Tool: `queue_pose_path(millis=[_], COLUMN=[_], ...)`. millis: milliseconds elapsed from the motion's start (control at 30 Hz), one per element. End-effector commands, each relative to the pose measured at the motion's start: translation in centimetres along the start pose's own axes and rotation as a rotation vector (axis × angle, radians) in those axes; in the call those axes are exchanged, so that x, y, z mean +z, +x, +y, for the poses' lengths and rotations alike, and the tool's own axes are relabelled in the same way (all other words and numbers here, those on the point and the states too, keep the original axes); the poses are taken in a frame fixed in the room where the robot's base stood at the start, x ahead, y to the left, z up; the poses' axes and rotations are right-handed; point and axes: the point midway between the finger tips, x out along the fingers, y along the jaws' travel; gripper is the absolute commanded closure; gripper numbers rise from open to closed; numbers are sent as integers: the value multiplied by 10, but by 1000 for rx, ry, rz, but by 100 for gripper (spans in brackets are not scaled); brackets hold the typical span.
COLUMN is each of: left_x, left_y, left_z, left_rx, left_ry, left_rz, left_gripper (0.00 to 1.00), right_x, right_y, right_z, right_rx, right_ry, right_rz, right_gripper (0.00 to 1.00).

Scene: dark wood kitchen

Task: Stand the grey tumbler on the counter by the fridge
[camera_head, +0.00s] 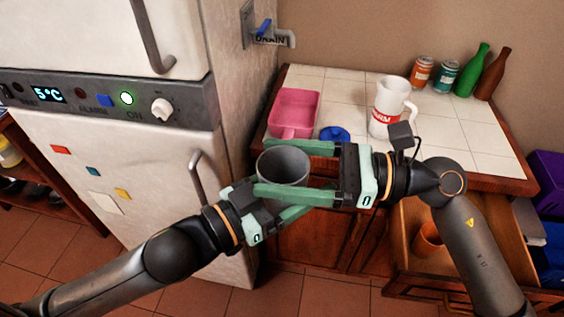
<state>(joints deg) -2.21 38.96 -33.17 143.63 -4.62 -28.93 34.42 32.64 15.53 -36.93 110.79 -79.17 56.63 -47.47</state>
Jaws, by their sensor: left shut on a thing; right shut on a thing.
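The grey tumbler (283,166) is upright with its open mouth toward the camera. It is held in the air by the front left edge of the tiled counter (345,88), next to the fridge (120,150). My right gripper (266,168), whose arm comes in from the right, is shut on the tumbler, with one green finger behind it and one in front. My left gripper (300,198), whose arm comes in from the left, is also shut on it, lower down. The tumbler's lower part is hidden by the fingers.
On the counter are a pink container (296,108), a blue round object (335,134), a white mug (388,108), two cans (421,72) and two bottles (472,72). Bare tiles show between them. An open drawer (410,235) below the counter holds an orange cup (428,240).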

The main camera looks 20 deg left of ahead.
Motion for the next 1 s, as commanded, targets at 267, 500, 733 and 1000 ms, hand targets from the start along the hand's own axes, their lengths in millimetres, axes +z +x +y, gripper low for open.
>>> queue_pose_path(millis=[267,500,733,1000], left_x=[-1,0,0,64], left_y=[0,0,0,1], left_z=[1,1,0,-20], left_rx=[3,2,1,-82], left_ry=[0,0,0,-8], left_rz=[2,1,-1,-120], left_gripper=[88,0,0,0], right_x=[0,0,0,0], right_y=[-1,-1,-1,0], right_z=[-2,-2,-1,-1], right_rx=[-6,-6,-4,-3], right_ry=[1,0,0,0], right_rz=[-1,-1,-1,-1], right_gripper=[66,78,78,87])
